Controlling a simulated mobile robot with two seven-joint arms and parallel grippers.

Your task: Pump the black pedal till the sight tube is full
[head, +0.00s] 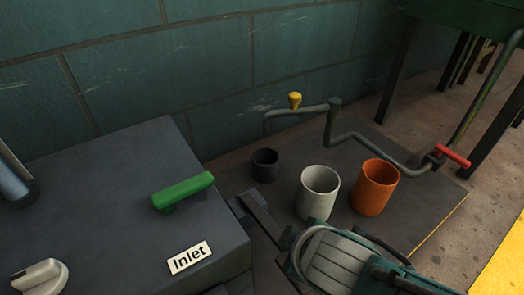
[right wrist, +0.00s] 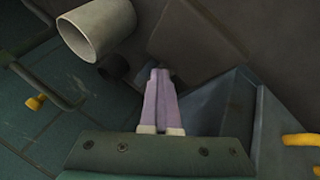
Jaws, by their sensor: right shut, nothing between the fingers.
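A small dark patch beyond the fingertips is too dim to identify. A blue-grey cylinder (head: 14,178) is cut off at the left edge; I cannot tell whether it is the sight tube, or its level. My left gripper is out of view.
The grey box (head: 100,185) carries a green handle (head: 184,191), an Inlet label (head: 189,258) and a pale knob (head: 40,275). Black (head: 265,165), white (head: 318,192) and orange (head: 375,187) cups stand near a bent crank pipe (head: 365,148). A wall closes off the back.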

